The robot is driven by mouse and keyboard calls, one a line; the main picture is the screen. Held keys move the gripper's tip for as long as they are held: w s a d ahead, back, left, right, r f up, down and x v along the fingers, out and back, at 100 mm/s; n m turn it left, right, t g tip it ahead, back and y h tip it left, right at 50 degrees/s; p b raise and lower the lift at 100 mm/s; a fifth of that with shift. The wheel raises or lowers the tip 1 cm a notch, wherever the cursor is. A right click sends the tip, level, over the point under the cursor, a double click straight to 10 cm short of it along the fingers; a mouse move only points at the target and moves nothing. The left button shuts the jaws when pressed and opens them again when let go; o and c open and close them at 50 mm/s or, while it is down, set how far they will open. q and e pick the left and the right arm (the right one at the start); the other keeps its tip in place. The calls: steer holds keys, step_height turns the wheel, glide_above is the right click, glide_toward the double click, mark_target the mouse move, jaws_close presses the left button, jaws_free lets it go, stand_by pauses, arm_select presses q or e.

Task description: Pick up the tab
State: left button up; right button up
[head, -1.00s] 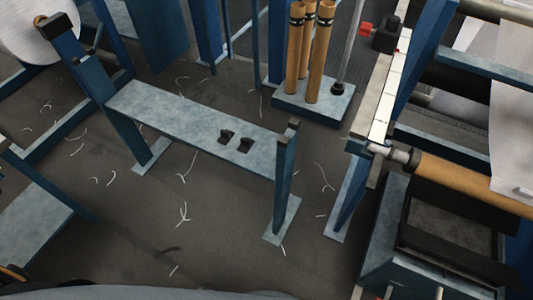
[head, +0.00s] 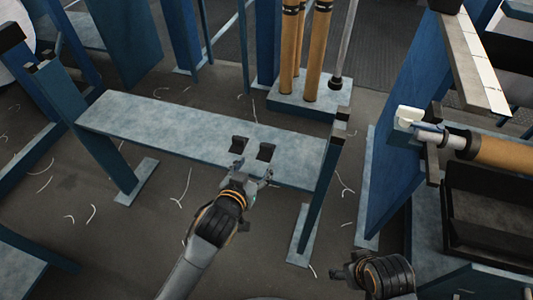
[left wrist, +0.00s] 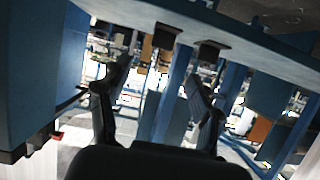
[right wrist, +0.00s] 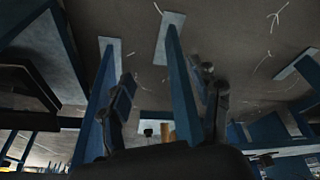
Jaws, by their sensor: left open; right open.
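Two small dark pieces, a left one (head: 239,144) and a right one (head: 266,152), sit side by side on the grey-blue bench (head: 155,117). I cannot tell whether either is the tab. My left gripper (head: 254,173) is open and empty at the bench's front edge, just in front of these pieces. In the left wrist view, the pieces show above and beyond the spread fingers (left wrist: 158,92). My right gripper (head: 342,272) is low at the right, away from the bench. Its spread fingers (right wrist: 167,90) show in the right wrist view with nothing held between them.
A blue bench post (head: 319,185) stands between my grippers. A brown roller (head: 500,152) and a white block (head: 411,115) are on the frame at right. Brown tubes (head: 314,55) stand on a base behind the bench. White thread scraps litter the floor.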

mark_target(265, 148)
arm_select(q)
steer(key=b+x, duration=0.1)
steer(key=x, duration=0.4)
steer(key=shift+f, duration=0.15)
steer(key=shift+b+x, duration=0.35)
steer(key=shift+x, duration=0.6)
steer(key=shift+w+f, duration=0.15)
steer(key=shift+w, duration=0.35)
steer(key=b+x, duration=0.1)
steer(key=x, duration=0.1)
steer(key=shift+w+f+b, duration=0.3)
steer(key=shift+f+b, duration=0.05)
steer(key=shift+b, duration=0.05)
steer(key=shift+x, duration=0.9)
steer(key=shift+d+r, duration=0.1)
arm_select(e)
steer(key=w+r+t, duration=0.1)
steer(key=w+a+r+t, duration=0.1)
steer(key=w+r, duration=0.1)
steer(key=shift+w+a+r+t+y, duration=0.1)
steer(key=shift+r+t+y, duration=0.05)
steer(key=shift+t+y, duration=0.15)
arm_select(q)
steer(key=shift+c, duration=0.4)
steer(key=c, duration=0.9)
